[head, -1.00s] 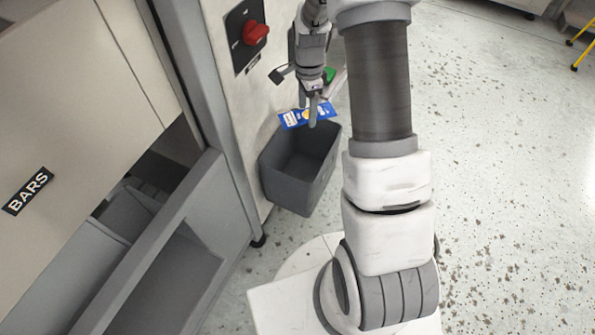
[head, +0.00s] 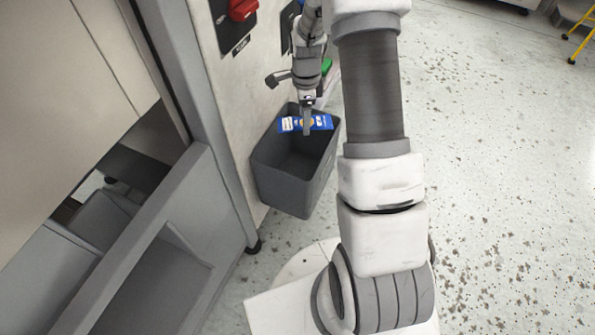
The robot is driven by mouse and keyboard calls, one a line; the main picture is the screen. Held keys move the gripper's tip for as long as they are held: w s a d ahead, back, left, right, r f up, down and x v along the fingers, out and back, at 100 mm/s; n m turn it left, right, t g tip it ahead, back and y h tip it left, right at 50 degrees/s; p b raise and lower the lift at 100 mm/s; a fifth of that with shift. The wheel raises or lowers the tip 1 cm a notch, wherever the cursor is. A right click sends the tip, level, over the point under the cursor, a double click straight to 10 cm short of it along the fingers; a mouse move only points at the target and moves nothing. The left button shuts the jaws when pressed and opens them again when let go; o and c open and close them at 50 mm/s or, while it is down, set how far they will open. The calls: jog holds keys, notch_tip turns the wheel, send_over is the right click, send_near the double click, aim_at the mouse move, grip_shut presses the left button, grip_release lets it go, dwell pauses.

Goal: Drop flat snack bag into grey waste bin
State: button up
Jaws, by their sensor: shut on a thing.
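The flat snack bag (head: 291,124) is blue with white and yellow print. My gripper (head: 306,130) is shut on it and points down, with the bag spread to both sides of the fingers. In the head view the bag shows over the far part of the open mouth of the grey waste bin (head: 283,187). The bin is dark grey, rectangular and upright, close to the machine's side. Its visible inside looks empty. I cannot tell exactly how high the bag is above the rim.
A pale machine panel with a red rotary switch (head: 242,9) stands to the left of the bin. Grey framing and an open chute (head: 160,285) lie nearer at left. Something green (head: 326,66) shows behind my gripper. Speckled floor (head: 490,190) is clear at right.

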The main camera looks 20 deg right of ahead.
jog(key=shift+f, duration=0.15)
jog(key=o, duration=1.3)
notch_tip(320, 180, up, 12)
jog(key=p, duration=0.4)
